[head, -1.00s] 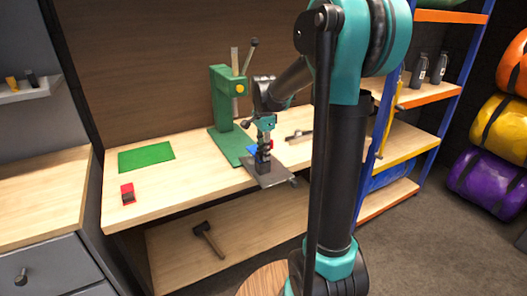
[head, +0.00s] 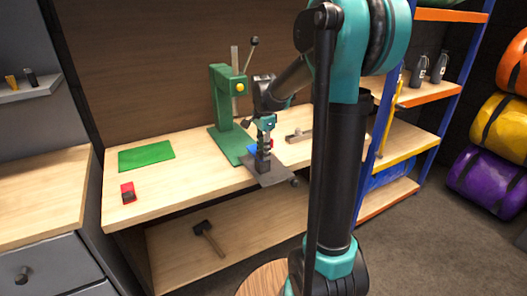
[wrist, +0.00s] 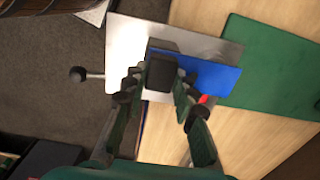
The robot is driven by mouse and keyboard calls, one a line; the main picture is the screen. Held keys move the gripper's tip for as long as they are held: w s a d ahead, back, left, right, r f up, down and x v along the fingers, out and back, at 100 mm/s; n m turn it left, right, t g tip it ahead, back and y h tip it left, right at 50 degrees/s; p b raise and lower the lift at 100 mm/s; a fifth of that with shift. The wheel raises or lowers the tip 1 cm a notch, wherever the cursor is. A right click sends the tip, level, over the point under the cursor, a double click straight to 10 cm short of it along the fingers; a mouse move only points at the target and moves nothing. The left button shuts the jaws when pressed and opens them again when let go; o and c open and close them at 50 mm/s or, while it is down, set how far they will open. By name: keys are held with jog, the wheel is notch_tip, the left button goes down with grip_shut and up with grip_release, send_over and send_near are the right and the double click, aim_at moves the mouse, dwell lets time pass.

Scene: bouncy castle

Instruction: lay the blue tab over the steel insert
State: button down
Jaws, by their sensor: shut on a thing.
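The blue tab (wrist: 212,76) is a flat bright blue piece in the wrist view. It lies over the right part of a bright steel plate (wrist: 126,52), right of my gripper, and its left end is hidden. My gripper (wrist: 158,82) is shut on a dark block (wrist: 161,73). The block stands over the middle of the plate, beside or on the tab's left end; I cannot tell which. A grey piece shows just behind the block; I cannot tell whether it is the steel insert. In the head view my gripper (head: 264,147) points down over the plate (head: 276,173).
A green press (head: 222,100) stands behind on the wooden bench. A small metal tool (head: 299,135) lies right. A ball-ended lever (wrist: 80,74) sticks out left of the plate.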

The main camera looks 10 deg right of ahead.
dwell(0.4)
jog(key=c, duration=1.1)
grip_release()
jog(key=shift+c, duration=0.2)
jog(key=shift+r, duration=0.1)
notch_tip(320, 180, up, 12)
